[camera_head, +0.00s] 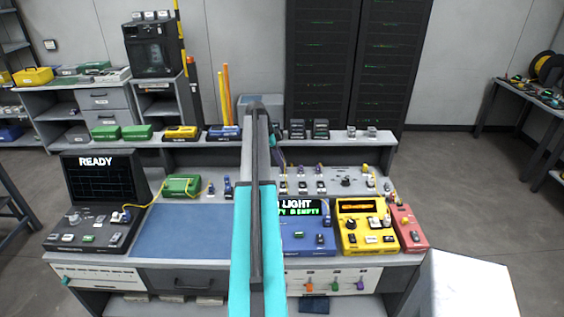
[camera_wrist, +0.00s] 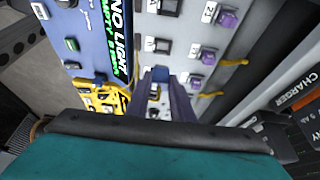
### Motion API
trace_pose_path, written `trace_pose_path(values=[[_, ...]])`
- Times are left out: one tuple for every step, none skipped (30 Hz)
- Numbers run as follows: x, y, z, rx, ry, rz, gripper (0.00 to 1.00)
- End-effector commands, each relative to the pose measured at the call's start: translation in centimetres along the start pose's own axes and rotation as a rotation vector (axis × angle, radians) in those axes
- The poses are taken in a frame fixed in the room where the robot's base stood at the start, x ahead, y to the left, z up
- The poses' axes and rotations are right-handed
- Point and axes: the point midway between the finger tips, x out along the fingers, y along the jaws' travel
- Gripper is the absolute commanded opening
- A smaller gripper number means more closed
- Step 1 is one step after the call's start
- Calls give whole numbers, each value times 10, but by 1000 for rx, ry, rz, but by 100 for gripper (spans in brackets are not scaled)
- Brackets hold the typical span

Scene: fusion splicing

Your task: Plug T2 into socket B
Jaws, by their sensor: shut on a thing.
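My gripper (camera_wrist: 164,76) reaches down over the bench in the wrist view, its two dark purple-grey fingers close together. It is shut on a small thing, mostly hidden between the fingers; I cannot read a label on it. Below it is a grey socket panel (camera_wrist: 180,35) with rows of small black-and-white sockets and purple plugs (camera_wrist: 227,19) with yellow leads. The panel also shows in the head view (camera_head: 335,171), partly behind my arm. I cannot tell which socket is B. In the head view my gripper is mostly hidden behind my arm.
A blue box (camera_head: 307,239) with a "NO LIGHT" display, a yellow meter (camera_head: 352,222) and a red unit (camera_head: 407,226) stand at the front right. A monitor reading READY (camera_head: 96,188) and a green box (camera_head: 181,185) are left. The blue mat (camera_head: 190,232) is clear.

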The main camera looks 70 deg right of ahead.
Motion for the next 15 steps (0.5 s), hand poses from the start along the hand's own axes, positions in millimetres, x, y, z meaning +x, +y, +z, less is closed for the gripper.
trace_pose_path(values=[[1, 0, 1, -1, 0, 0, 0], [2, 0, 1, -1, 0, 0, 0], [3, 0, 2, -1, 0, 0, 0], [4, 0, 2, -1, 0, 0, 0], [5, 0, 3, -1, 0, 0, 0], [7, 0, 3, -1, 0, 0, 0], [8, 0, 4, -2, 0, 1, 0], [9, 0, 5, -2, 0, 1, 0], [11, 0, 6, -2, 0, 1, 0], [13, 0, 6, -2, 0, 1, 0], [15, 0, 7, -2, 0, 1, 0], [17, 0, 8, -2, 0, 0, 0], [19, 0, 9, -2, 0, 0, 0], [20, 0, 10, -2, 0, 0, 0], [23, 0, 10, -2, 0, 0, 0]])
